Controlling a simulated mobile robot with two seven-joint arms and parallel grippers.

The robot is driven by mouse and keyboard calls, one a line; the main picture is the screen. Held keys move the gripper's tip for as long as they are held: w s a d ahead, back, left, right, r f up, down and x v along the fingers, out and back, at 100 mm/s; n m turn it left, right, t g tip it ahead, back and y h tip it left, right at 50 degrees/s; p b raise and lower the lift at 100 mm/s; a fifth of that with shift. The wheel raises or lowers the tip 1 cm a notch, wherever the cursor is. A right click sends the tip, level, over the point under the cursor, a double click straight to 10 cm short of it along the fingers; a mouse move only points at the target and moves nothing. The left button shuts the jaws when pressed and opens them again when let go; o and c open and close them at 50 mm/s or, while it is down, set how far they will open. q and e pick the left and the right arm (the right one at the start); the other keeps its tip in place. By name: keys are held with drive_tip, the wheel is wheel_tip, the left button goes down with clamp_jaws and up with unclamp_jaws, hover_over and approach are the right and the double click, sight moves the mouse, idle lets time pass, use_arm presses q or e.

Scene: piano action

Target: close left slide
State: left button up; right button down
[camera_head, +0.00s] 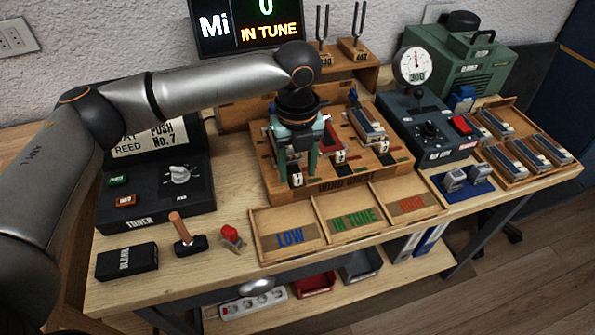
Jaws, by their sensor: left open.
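The wooden wind chest (350,181) stands in the middle of the bench. Small white slide ends with dark marks stick out along its front side. The left slide (297,181) is at the chest's left end. My left gripper (299,170) comes down over the left part of the chest with its green fingers apart, one on each side above the left slide. Whether the fingers touch it cannot be told. The gripper hides much of the chest's left part behind it. The middle slide (340,157) and right slide (383,147) show clear of the gripper. My right gripper is out of view.
A tray with LOW, IN TUNE and HIGH compartments (351,239) lies in front of the chest. The black tuner box (150,210) is on the left, and the blue-grey gauge box (428,130) on the right.

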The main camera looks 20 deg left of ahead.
use_arm(q)
drive_tip(key=shift+f, duration=0.75)
clamp_jaws()
idle(0.9)
